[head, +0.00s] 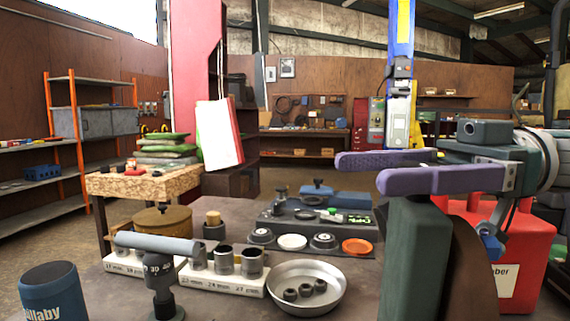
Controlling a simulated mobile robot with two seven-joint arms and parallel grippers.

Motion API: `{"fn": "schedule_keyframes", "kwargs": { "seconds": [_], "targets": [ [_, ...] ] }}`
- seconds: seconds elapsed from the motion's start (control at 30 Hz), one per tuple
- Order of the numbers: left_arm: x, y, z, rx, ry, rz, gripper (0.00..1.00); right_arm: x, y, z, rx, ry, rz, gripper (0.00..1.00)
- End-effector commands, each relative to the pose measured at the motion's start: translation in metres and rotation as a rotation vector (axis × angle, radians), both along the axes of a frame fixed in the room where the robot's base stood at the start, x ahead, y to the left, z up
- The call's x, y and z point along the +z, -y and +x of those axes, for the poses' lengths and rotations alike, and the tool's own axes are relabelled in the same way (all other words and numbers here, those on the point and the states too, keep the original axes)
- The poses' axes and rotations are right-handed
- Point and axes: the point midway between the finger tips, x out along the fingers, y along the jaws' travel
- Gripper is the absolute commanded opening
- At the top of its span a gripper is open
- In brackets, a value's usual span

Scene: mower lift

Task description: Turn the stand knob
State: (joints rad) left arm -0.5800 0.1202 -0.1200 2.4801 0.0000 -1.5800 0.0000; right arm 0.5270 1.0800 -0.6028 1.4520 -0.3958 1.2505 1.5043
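No part that I can clearly identify as the stand knob shows. My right gripper (362,171) comes in from the right, with two long purple fingers apart and nothing visible between them. A dark green upright block (412,255) is in front, below the purple fingers; I cannot tell whether they touch. A grey T-shaped bar (155,244) on a dark upright post (160,285) stands at the front left of the workbench (230,300), well left of the gripper. My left gripper is not in view.
The bench holds a metal bowl (285,300) with a few dark nuts, a white socket rack (225,281), a dark tray (330,243) with round parts and a blue can (52,292). A red container (520,245) stands at right. Orange-framed shelves (77,120) stand at left.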

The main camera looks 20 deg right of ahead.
Motion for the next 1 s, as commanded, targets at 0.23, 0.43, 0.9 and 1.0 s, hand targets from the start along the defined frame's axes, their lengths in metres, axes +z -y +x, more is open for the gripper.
{"fn": "schedule_keyframes", "kwargs": {
  "seconds": [0.23, 0.43, 0.9, 1.0],
  "targets": [
    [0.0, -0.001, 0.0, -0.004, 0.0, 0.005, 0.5, 0.001, 0.0, 0.0, 0.001, 0.002, 0.002, 0.8],
    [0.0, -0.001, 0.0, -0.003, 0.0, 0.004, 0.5, 0.004, 0.0, 0.0, 0.001, 0.003, 0.002, 0.8],
    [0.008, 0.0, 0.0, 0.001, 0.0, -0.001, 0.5, 0.107, 0.0, 0.0, 0.001, 0.011, 0.0, 0.8],
    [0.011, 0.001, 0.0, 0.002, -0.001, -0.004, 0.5, 0.135, 0.0, 0.0, 0.0, 0.011, 0.001, 0.8]
  ]
}}
